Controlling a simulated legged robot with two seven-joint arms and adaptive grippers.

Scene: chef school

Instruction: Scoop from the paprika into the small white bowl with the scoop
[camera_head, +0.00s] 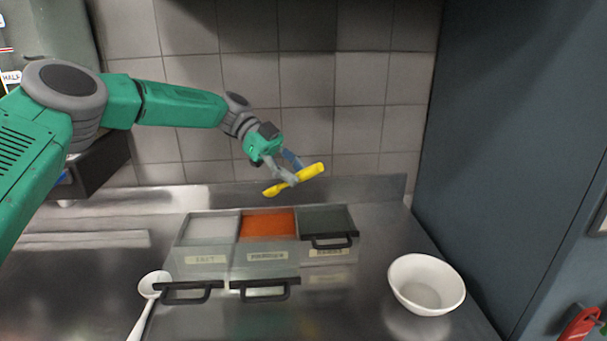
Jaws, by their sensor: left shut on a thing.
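My left gripper (289,174) is shut on a yellow scoop (311,172), held tilted in the air above the back of the seasoning containers. The scoop looks clear of everything below it. The paprika (267,224) is the orange-red powder in the middle compartment, which is uncovered at the top. The small white bowl (427,284) stands on the steel counter to the right and looks empty. My right gripper is not in the view.
A white compartment (211,227) is left of the paprika, and a dark-topped one (326,219) with a black handle is right. Two black handles (264,289) jut out in front. A white ladle (151,285) lies at left. A dark blue cabinet (510,150) bounds the right side.

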